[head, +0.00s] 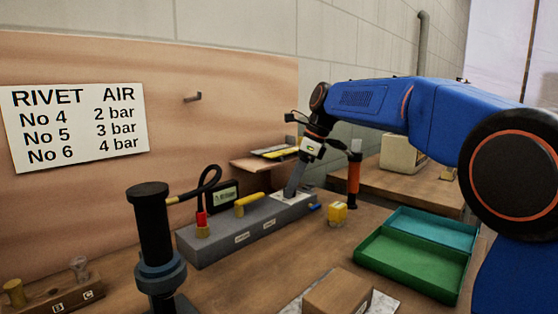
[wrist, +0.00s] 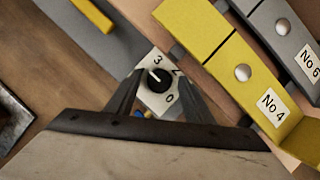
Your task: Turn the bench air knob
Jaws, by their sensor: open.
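The bench air knob (wrist: 160,79) is black and round with a white pointer line, on a white dial plate marked 3 and 0, with another figure partly hidden. The pointer faces the upper left in the wrist view. My gripper (wrist: 158,85) is open, with one finger on each side of the knob; I cannot tell if they touch it. In the head view my gripper (head: 292,188) points down at the right end of the grey bench block (head: 215,249), over the white dial plate (head: 283,197), and the knob is not clearly visible.
A yellow handle (head: 250,203), a red fitting (head: 201,221) with a black hose and a small display (head: 222,196) are left of my gripper. Yellow strip (wrist: 225,55) is close by.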

